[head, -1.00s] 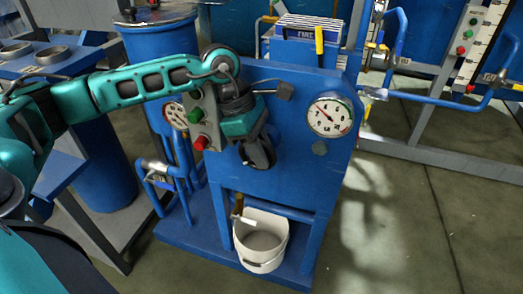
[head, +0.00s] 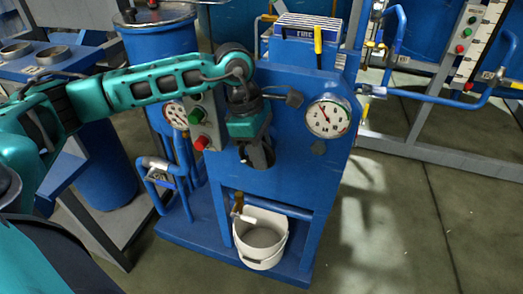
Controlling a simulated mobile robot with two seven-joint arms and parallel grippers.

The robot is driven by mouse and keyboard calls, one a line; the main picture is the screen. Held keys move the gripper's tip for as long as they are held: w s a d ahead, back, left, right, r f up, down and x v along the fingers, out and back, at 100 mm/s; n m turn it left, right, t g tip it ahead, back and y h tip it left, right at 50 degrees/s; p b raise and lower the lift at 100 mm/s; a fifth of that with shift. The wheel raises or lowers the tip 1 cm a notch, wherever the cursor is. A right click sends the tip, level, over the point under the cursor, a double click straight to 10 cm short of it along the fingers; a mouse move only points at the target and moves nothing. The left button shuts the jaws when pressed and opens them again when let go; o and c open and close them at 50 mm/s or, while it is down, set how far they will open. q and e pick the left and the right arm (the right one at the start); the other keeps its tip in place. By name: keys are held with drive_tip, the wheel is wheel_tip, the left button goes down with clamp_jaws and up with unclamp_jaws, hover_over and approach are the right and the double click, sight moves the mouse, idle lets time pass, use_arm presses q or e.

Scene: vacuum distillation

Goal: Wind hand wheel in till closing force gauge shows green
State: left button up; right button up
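A blue press-like stand carries a white round gauge (head: 329,117) at the right of its front panel. Its needle and coloured marks are too small to read surely. A second, smaller gauge (head: 176,116) sits at the left, partly behind my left arm. My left gripper (head: 258,156) points down at the middle of the blue panel (head: 295,165), its dark fingers against or just in front of it. I cannot make out the hand wheel; my wrist and gripper cover that middle area. Whether the fingers are shut on it cannot be told. My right gripper is out of view.
A control box with a green button (head: 197,116) and a red button (head: 201,143) is close left of my gripper. A white bucket (head: 262,245) stands on the stand's base below. Blue pipes (head: 165,170) rise at left. The floor at right is clear.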

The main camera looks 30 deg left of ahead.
use_arm(q)
drive_tip(key=shift+o, duration=1.2)
drive_tip(key=shift+r, duration=0.15)
drive_tip(key=p+v, duration=0.3)
drive_tip(key=v, duration=0.8)
drive_tip(key=shift+a+r, duration=0.1)
drive_tip(key=shift+r, duration=0.25)
drive_tip(key=shift+a+r, duration=0.1)
drive_tip(key=shift+r, duration=0.35)
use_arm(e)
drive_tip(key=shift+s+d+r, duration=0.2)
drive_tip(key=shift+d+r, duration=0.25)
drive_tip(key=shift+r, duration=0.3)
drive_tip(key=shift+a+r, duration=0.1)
